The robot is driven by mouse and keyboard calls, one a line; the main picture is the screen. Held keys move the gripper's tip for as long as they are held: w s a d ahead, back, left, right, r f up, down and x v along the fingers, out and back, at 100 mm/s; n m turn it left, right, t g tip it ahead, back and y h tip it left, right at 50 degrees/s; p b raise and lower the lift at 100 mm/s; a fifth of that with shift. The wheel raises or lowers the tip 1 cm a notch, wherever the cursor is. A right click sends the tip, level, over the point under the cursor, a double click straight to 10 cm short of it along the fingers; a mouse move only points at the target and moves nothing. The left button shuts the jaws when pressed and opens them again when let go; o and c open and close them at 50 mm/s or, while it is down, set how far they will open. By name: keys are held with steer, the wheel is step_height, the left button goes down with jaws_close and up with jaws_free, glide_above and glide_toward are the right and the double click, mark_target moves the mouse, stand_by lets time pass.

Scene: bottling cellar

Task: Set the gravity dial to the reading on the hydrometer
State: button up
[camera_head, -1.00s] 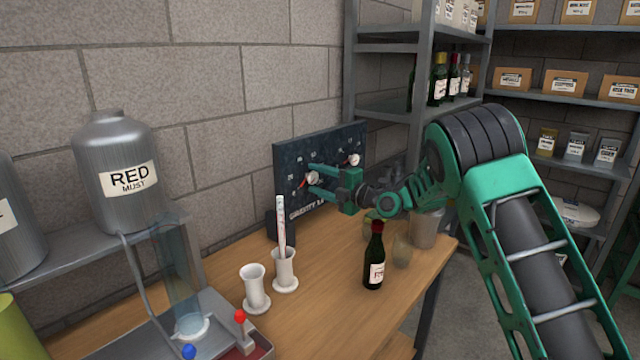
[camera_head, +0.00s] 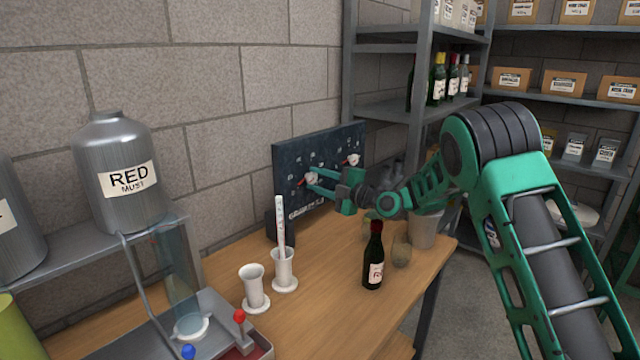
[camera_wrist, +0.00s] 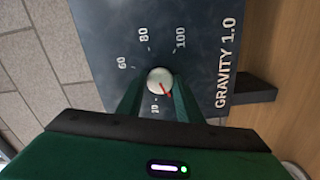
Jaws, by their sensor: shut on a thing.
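The dark dial panel (camera_head: 335,145) stands at the back of the bench, with a white knob (camera_head: 312,178) on its face. My gripper (camera_head: 318,182) is at this knob. In the wrist view its two fingers are shut on the sides of the knob (camera_wrist: 159,81).
A second knob (camera_head: 352,160) sits farther right on the panel. A dark wine bottle (camera_head: 374,262), an empty white jar (camera_head: 253,287) and a metal cup (camera_head: 425,230) stand on the wooden bench. A steel RED MUST container (camera_head: 118,170) is at left. The bench's front middle is clear.

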steer(key=m, duration=0.5)
steer(key=shift+m, duration=0.3)
steer(key=m, duration=1.3)
steer(key=shift+m, duration=0.3)
steer(key=m, duration=0.4)
steer(key=shift+f, duration=0.1)
steer(key=m, duration=0.9)
steer(key=shift+m, duration=2.3)
steer(key=shift+f, duration=0.1)
